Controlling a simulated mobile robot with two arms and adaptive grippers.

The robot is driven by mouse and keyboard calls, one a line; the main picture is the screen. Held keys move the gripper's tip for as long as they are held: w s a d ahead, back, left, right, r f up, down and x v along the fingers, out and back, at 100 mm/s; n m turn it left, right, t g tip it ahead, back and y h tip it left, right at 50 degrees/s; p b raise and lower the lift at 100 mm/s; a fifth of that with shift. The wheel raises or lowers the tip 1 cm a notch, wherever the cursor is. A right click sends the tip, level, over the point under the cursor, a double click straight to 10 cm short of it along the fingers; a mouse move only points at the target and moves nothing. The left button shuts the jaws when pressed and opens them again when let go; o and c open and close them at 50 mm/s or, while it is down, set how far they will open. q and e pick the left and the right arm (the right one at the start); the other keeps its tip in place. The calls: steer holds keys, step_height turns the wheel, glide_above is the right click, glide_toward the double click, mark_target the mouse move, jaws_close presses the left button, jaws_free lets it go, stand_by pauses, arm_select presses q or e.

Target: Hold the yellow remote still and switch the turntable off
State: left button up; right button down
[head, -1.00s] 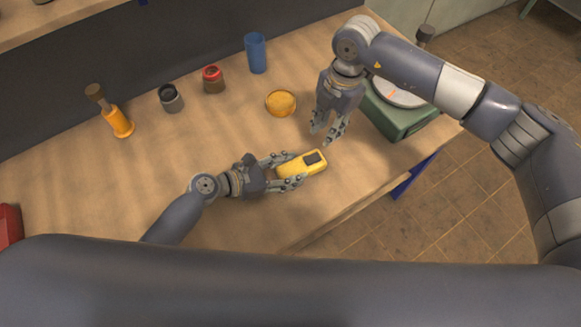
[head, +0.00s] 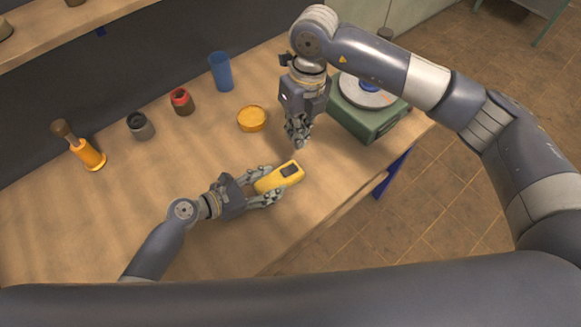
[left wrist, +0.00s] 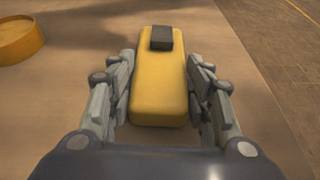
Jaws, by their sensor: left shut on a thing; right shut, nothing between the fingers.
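The yellow remote (head: 279,178) lies on the wooden bench near its front edge, with a dark raised block at its far end. In the left wrist view the remote (left wrist: 158,90) sits between the fingers. My left gripper (head: 266,190) is shut on its sides; it fills the lower part of the left wrist view (left wrist: 160,105). My right gripper (head: 300,144) is shut and empty, pointing down just above and behind the remote, apart from it. The turntable (head: 366,118) is a green box with a pale round plate and a blue piece on top, at the right end of the bench.
A round yellow-orange dish (head: 252,119) lies behind the remote. A blue cup (head: 220,72), a red-topped jar (head: 181,101), a dark grey jar (head: 140,126) and an orange-based tool (head: 88,154) stand along the back. The bench (head: 120,210) is clear at the left.

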mark_target(289, 178)
steer(key=shift+r+n, duration=0.15)
steer(key=shift+n, duration=0.25)
steer(key=f, duration=0.4)
steer(key=a+f, duration=0.1)
steer(key=f, duration=0.4)
steer(key=s+f, duration=0.1)
steer(key=f, duration=0.4)
steer(key=shift+a, duration=0.25)
steer(key=shift+a+f, duration=0.1)
steer(key=shift+f, duration=0.25)
steer(key=shift+r, duration=0.1)
